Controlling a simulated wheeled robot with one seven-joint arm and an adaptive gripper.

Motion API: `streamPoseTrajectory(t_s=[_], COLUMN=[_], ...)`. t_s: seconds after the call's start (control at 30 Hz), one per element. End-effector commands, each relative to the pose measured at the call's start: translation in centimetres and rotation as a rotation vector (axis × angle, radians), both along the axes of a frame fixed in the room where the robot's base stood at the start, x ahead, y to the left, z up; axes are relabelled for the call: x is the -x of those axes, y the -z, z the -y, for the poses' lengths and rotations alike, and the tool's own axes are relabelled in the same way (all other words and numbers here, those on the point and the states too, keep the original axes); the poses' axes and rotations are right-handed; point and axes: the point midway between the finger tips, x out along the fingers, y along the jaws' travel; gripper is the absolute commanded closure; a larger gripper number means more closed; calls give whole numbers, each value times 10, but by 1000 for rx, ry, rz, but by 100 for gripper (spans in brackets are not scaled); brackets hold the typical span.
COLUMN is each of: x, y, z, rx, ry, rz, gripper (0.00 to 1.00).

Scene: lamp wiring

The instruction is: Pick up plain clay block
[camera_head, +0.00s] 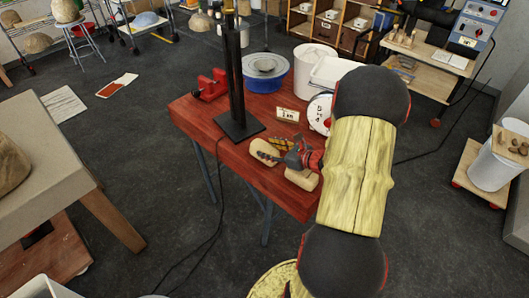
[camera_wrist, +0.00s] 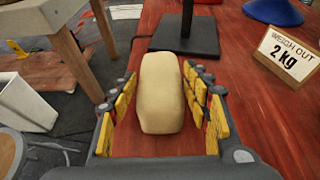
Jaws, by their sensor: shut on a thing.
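A plain cream clay block (camera_wrist: 161,92) lies lengthwise between the two yellow-padded fingers of my gripper (camera_wrist: 163,80) in the wrist view. My gripper is shut on it. In the head view the same block (camera_head: 262,150) shows between the fingers of my gripper (camera_head: 268,151), over the red table (camera_head: 205,123) near its front edge. Whether it touches the tabletop cannot be told. A second tan block (camera_head: 303,179) shows under my wrist at the table's front edge, partly hidden by my arm.
A black post on a square base (camera_head: 239,127) stands just beyond the held block. A "WEIGH OUT 2 kg" card (camera_head: 288,115), a blue basin (camera_head: 264,72), a red vise-like tool (camera_head: 210,85) and white containers (camera_head: 313,68) are further back.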

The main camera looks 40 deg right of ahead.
Motion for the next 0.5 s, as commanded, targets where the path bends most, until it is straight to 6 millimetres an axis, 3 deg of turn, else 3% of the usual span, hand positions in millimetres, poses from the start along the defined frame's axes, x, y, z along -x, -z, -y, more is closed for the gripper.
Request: streamPoseTrajectory(t_s=[0.5], x=[0], y=[0], z=[0], rx=[-1], ry=[0], rz=[0], gripper=[96])
